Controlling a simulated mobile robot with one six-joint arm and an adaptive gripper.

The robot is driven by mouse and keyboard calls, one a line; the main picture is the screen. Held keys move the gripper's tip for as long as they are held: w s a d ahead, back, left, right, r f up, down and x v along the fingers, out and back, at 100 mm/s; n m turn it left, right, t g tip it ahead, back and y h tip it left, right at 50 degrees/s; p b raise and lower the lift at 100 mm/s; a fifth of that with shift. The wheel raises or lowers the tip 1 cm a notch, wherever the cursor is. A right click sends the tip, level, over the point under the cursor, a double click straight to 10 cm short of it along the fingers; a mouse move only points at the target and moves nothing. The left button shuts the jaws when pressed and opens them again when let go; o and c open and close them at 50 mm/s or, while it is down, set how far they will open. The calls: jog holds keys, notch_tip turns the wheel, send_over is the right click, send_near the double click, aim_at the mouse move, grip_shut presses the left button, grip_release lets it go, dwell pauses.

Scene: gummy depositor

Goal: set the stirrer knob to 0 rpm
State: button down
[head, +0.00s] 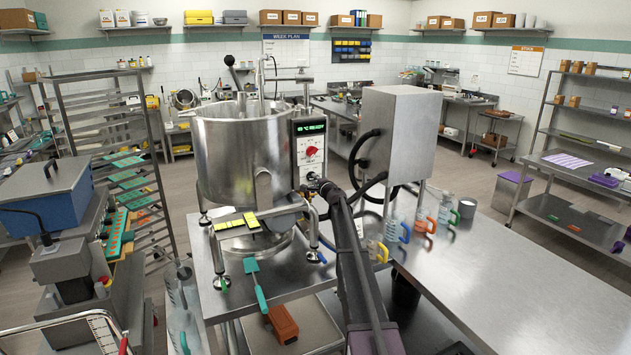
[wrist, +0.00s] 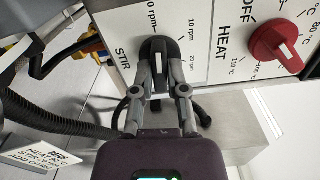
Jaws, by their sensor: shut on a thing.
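The black stirrer knob (wrist: 157,58) is on the white panel beside the word STIR, with rpm marks around it. A white pointer line shows on its face, but I cannot tell which mark it lines up with. My gripper (wrist: 158,75) is shut on the knob, one finger on each side. In the head view my gripper (head: 318,186) is at the lower part of the control box (head: 310,130) on the steel kettle (head: 238,150), and hides the stirrer knob. The box's green display (head: 311,127) is too small to read surely.
A red heat knob (wrist: 276,47) sits close to the right of my gripper; it also shows in the head view (head: 311,151). Black hoses (head: 362,165) hang beside a grey cabinet (head: 398,130). Jugs (head: 422,220) stand on the steel table to the right. A small printed card (wrist: 45,154) stands at lower left.

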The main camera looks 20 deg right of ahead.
jog(key=shift+w, duration=0.1)
jog(key=c, duration=0.7)
grip_release()
jog(key=shift+o, duration=0.2)
jog(key=s, duration=1.2)
jog(key=shift+d, duration=0.2)
jog(key=shift+s, duration=0.1)
